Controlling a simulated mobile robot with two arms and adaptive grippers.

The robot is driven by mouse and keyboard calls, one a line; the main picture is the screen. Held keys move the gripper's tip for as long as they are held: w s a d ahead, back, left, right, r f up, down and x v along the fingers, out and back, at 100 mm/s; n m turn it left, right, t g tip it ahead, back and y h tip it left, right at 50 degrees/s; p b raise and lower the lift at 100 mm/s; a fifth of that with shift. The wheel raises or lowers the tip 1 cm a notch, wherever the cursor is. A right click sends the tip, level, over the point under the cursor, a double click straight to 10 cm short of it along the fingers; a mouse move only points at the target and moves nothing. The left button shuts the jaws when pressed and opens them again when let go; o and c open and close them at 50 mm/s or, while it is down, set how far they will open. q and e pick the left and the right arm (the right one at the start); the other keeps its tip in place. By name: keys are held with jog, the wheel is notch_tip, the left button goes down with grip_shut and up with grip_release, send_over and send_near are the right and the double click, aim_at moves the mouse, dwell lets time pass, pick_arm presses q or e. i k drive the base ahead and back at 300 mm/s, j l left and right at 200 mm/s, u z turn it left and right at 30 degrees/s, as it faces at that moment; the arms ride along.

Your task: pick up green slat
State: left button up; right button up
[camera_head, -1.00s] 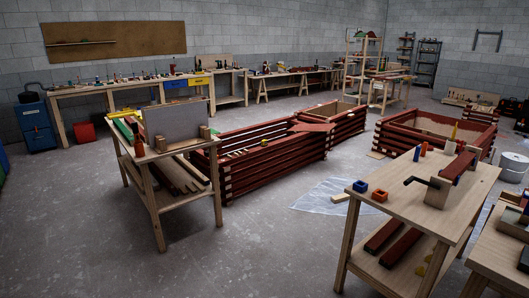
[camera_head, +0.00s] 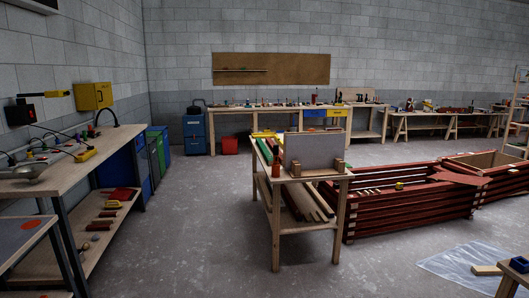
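A long green piece (camera_head: 265,151), which looks like the green slat, lies along the left side of the top of a wooden table (camera_head: 308,178) in the middle of the view. A grey upright panel (camera_head: 314,150) stands on the table to its right. A yellow piece (camera_head: 267,134) lies at its far end, and a small reddish-brown object (camera_head: 276,170) stands near its close end. The slat is small in the picture and partly crowded by other things. Neither of my grippers is in view.
A workbench (camera_head: 95,152) with tools runs along the left. Red stacked-batten boxes (camera_head: 410,203) stand right of the table. A clear plastic sheet (camera_head: 465,262) lies on the floor at lower right. The grey floor (camera_head: 195,235) between workbench and table is open.

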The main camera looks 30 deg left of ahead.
aim_at(264, 151)
jog(key=i+j+u, duration=0.8)
jog(key=u, duration=0.15)
jog(key=i+j+u, duration=0.3)
jog(key=i, duration=0.45)
jog(key=i+u, duration=0.3)
jog(key=i, duration=0.5)
jog(key=i+j+z, duration=0.1)
jog(key=i+z, duration=0.15)
jog(key=i, duration=1.7)
